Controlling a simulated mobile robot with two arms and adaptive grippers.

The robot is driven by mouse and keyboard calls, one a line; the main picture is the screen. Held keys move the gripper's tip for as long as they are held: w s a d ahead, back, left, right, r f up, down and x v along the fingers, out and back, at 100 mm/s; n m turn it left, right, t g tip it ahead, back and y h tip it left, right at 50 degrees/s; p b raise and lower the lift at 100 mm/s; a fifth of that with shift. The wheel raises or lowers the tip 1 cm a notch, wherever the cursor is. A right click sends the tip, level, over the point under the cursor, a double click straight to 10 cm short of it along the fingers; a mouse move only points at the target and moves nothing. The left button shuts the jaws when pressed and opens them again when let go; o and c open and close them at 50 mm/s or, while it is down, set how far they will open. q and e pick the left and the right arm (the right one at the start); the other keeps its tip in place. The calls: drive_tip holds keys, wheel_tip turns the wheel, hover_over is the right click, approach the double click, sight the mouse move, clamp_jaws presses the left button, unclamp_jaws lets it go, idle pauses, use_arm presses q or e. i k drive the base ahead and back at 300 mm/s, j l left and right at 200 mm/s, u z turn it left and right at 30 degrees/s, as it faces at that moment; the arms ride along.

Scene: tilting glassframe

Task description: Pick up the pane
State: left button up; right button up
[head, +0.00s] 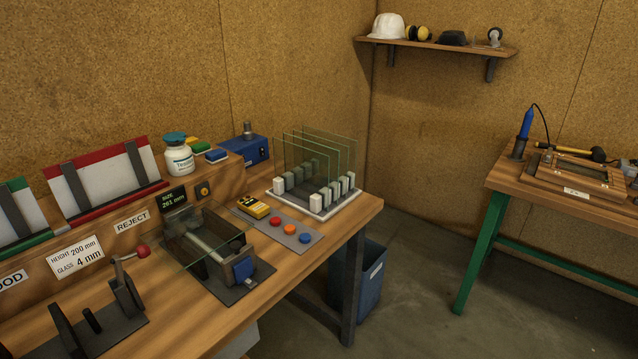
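Several clear glass panes (318,152) with greenish edges stand upright, one behind another, in a slotted rack on the workbench. The rack has a white base (322,210) and rows of white and grey blocks along the panes' lower edges. Another clear sheet with a thin green edge (216,251) seems to lie over the dark measuring fixture (248,252); its outline is faint. A display (173,198) behind the fixture reads 261 mm. Neither of my grippers is in view.
A plate with red, orange and blue buttons (290,229) and a yellow meter (252,206) lie between fixture and rack. A lever clamp (125,290) stands front left. REJECT and GOOD holders (105,180) line the back. A blue bin (369,272) stands below the bench's right end.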

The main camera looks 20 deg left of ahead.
sight(181, 241)
drive_tip(key=u, duration=1.25)
